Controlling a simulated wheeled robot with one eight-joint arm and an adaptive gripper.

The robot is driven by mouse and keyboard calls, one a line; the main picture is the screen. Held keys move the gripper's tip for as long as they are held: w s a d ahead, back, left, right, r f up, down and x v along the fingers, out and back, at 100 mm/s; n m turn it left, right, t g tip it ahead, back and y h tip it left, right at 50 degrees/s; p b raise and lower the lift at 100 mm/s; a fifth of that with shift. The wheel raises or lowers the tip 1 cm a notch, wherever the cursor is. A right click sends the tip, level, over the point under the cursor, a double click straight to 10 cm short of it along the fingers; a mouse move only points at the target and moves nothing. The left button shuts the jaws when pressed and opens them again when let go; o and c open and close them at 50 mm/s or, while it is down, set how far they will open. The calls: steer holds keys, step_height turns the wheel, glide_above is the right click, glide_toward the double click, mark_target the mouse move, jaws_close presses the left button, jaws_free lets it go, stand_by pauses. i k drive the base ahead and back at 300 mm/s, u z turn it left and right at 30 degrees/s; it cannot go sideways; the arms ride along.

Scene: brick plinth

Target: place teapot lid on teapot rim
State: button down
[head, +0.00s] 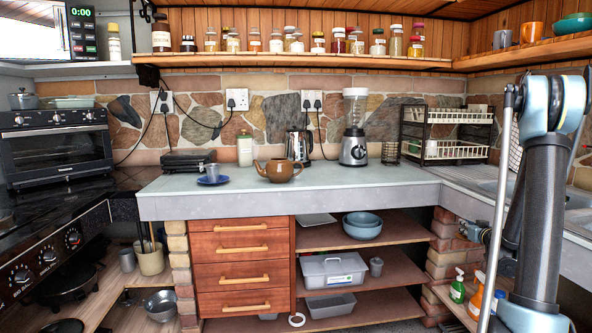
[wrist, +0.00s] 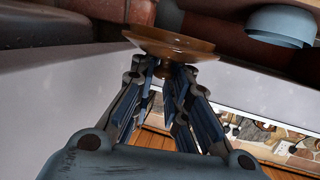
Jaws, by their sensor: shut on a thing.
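The brown teapot (head: 279,171) stands upright on the pale counter (head: 330,187), its spout to the left and handle to the right. My gripper (wrist: 169,70) is shut on the knob of the teapot lid (wrist: 170,44), a glossy amber-brown disc at the fingertips in the wrist view. The knob shows between the fingers and the disc lies beyond them. The teapot is not clearly seen in the wrist view. In the head view my arm rises at the right, well away from the teapot, and the lid cannot be made out there.
A blue cup on a saucer (head: 213,180) stands left of the teapot, with a kettle (head: 299,146) behind and a blender (head: 354,140) to the right. A dish rack (head: 445,135) stands further right. The counter in front of the blender is clear.

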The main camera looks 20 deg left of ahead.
mark_target(279, 170)
steer(key=k, duration=1.55)
steer(key=u, duration=1.35)
steer(key=i, duration=1.5)
steer(key=z, duration=1.35)
